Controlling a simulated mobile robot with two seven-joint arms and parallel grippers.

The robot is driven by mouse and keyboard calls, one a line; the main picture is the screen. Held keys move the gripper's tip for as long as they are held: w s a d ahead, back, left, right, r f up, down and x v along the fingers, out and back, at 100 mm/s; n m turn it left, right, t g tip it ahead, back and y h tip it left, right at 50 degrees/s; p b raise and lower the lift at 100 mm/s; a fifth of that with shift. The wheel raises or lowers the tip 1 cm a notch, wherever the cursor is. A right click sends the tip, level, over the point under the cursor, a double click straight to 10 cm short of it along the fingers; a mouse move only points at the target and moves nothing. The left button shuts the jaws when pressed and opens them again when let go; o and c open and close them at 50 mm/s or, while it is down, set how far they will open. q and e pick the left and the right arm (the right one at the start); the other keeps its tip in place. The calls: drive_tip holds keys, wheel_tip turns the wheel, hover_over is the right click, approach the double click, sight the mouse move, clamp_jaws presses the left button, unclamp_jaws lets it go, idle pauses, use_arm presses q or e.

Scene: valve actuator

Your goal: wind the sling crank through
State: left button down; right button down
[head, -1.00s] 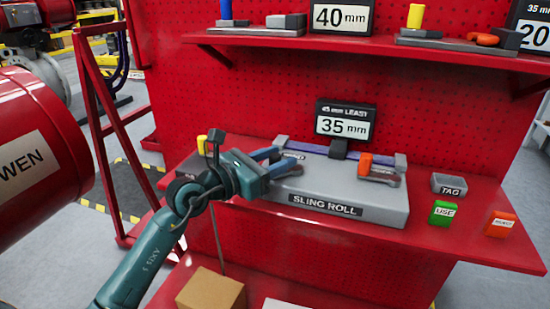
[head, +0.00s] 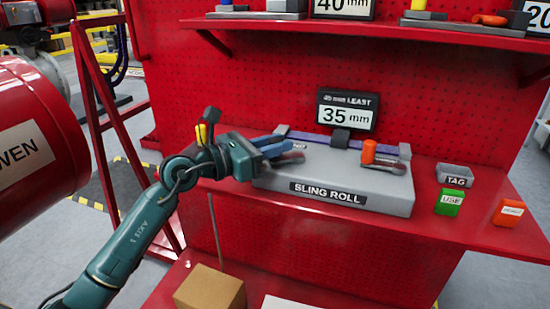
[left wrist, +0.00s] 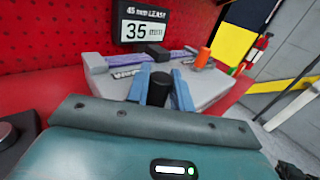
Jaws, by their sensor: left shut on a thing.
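The grey sling roll block (head: 330,180) sits on the red bench, labelled SLING ROLL, with a purple sling strip (head: 318,140) along its back. My left gripper (head: 285,152) is over the block's left end, its blue fingers pointing right. In the left wrist view its fingers (left wrist: 160,90) are shut on an upright black grip (left wrist: 158,88), which looks like the crank's handle. The crank's arm is hidden there. An orange knob (head: 369,151) on a grey lever stands at the block's right; it also shows in the left wrist view (left wrist: 202,57). My right gripper is not in view.
A 35 mm sign (head: 346,112) stands behind the block. A grey TAG tray (head: 455,174), a green USE block (head: 449,202) and an orange block (head: 508,212) are to the right. A red shelf (head: 380,32) overhangs the back. A cardboard box (head: 210,290) is below.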

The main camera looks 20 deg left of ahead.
use_arm(q)
drive_tip(key=b, duration=0.1)
drive_tip(key=f+m+g+h+b, duration=0.1)
drive_tip(key=shift+w+a+b, duration=0.2)
drive_tip(key=shift+w+b, duration=0.1)
drive_tip(key=shift+b, duration=0.05)
drive_tip(key=shift+w+m+g+h+b, duration=0.1)
drive_tip(key=shift+m+g+h+b, duration=0.25)
drive_tip(key=shift+b, duration=0.35)
drive_tip(key=shift+w+a+r+m+g+h+b, duration=0.1)
drive_tip(key=shift+w+r+m+g+h+b, duration=0.1)
drive_tip(key=shift+m+g+h+b, duration=0.4)
drive_tip(key=shift+r+g, duration=0.2)
drive_tip(key=shift+g, duration=0.05)
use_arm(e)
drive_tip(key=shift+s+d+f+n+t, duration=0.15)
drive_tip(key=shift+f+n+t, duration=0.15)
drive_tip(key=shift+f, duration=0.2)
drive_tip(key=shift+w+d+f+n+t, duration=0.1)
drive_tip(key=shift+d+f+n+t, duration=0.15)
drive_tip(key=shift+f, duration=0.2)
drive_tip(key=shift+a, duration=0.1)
use_arm(q)
drive_tip(key=c, duration=1.3)
unclamp_jaws()
